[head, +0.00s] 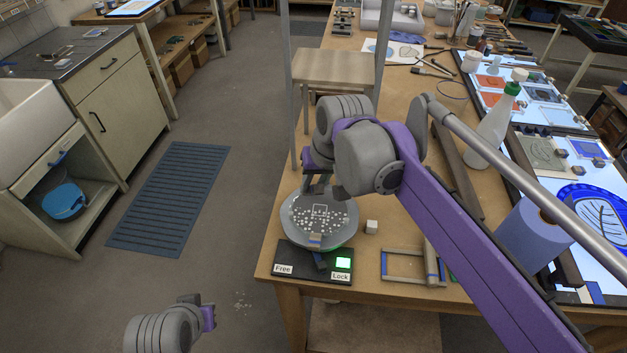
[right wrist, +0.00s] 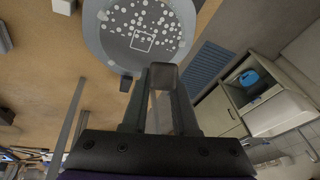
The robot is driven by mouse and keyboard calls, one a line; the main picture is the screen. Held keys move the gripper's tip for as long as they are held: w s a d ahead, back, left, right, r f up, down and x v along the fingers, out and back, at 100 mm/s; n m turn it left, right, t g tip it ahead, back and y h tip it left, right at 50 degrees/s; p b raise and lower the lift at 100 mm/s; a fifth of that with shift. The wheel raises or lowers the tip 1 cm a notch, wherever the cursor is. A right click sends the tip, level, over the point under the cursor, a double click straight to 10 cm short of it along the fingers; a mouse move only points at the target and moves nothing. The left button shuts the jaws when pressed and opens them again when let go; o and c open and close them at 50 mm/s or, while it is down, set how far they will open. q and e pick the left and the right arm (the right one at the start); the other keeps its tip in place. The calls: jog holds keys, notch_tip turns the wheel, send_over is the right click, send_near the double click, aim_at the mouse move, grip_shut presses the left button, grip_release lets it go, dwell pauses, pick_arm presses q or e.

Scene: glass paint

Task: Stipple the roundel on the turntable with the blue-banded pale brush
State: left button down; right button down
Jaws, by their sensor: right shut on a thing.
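The turntable (head: 290,232) stands at the table's near left corner. The roundel (head: 328,222) on it is grey, with many pale dots and a square outline; it also shows at the top of the right wrist view (right wrist: 118,38). My right gripper (head: 318,188) is over the far part of the roundel, largely hidden by its arm. In the right wrist view my right gripper (right wrist: 162,100) is shut on a greyish, square-ended thing, apparently the brush (right wrist: 163,76). Its blue band and bristles are not discernible. My left gripper (head: 208,318) is low over the floor, fingers unclear.
A Free/Lock panel (head: 313,268), green beside Lock, sits before the turntable. A pale cube (head: 371,227) and a small frame (head: 400,280) lie to the right. A stool (head: 335,68) stands beyond. A white bottle (head: 490,130) and blue roll (head: 535,235) stand further right.

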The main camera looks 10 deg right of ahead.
pick_arm(q)
jog(key=shift+s+f, duration=0.15)
jog(key=shift+f, duration=0.05)
pick_arm(e)
jog(key=shift+f, duration=0.45)
dwell(0.8)
pick_arm(q)
jog(key=shift+r, duration=0.1)
pick_arm(e)
jog(key=shift+r, duration=0.1)
